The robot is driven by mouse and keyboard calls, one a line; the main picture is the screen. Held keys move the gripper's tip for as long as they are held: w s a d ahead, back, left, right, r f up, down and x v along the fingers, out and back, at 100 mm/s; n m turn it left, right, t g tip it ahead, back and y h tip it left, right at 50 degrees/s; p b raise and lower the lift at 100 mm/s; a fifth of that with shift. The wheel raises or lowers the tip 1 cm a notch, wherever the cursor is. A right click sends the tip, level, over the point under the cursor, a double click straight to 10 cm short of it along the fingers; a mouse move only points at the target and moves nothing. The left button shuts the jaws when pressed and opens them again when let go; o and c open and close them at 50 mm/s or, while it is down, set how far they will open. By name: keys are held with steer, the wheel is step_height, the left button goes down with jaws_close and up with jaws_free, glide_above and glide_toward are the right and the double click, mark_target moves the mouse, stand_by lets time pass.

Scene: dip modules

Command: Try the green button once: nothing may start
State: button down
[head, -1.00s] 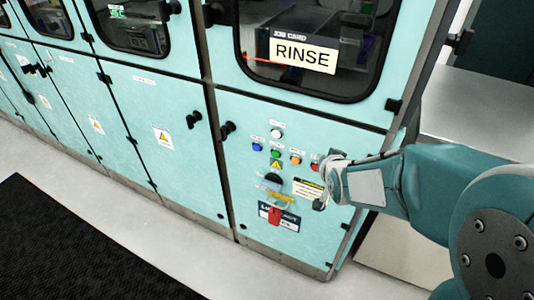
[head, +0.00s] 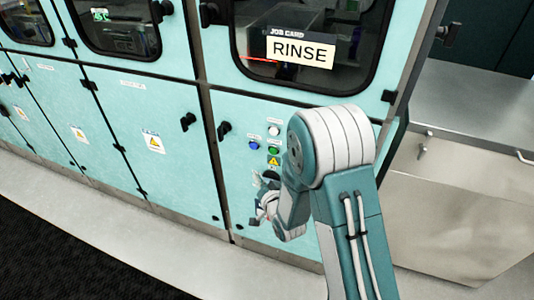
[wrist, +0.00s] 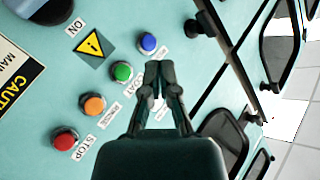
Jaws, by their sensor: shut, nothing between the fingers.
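The green button (wrist: 122,71) sits on the teal panel between the blue button (wrist: 148,42) and the orange button (wrist: 94,104) in the wrist view. In the head view the green button (head: 273,150) shows just left of my arm. My gripper (wrist: 158,66) is shut and empty. Its fingertips appear to the right of the green button and below the blue one, apart from the green button in the picture. The depth gap to the panel is unclear. In the head view my gripper (head: 262,207) is low in front of the panel, partly hidden by my wrist.
A red stop button (wrist: 65,139) is beyond the orange one. A white button (wrist: 158,104) is partly hidden behind my fingers. A yellow warning triangle (wrist: 93,45) and a caution label (wrist: 14,78) are nearby. A RINSE card (head: 303,51) shows in the window above.

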mark_target(269, 151)
steer(key=w+d, duration=0.1)
steer(key=w, duration=0.1)
steer(key=w+d, duration=0.1)
steer(key=w, duration=0.2)
steer(key=w+d, duration=0.1)
steer(key=w, duration=0.2)
steer(key=shift+w+d, duration=0.15)
steer(key=shift+d, duration=0.05)
stand_by(0.4)
stand_by(1.2)
steer(key=shift+w+d+r, duration=0.15)
steer(key=shift+w, duration=0.2)
steer(key=shift+w+d, duration=0.2)
steer(key=shift+w, duration=0.25)
stand_by(0.6)
stand_by(0.3)
steer(key=shift+s+a, duration=0.3)
steer(key=shift+s, duration=0.5)
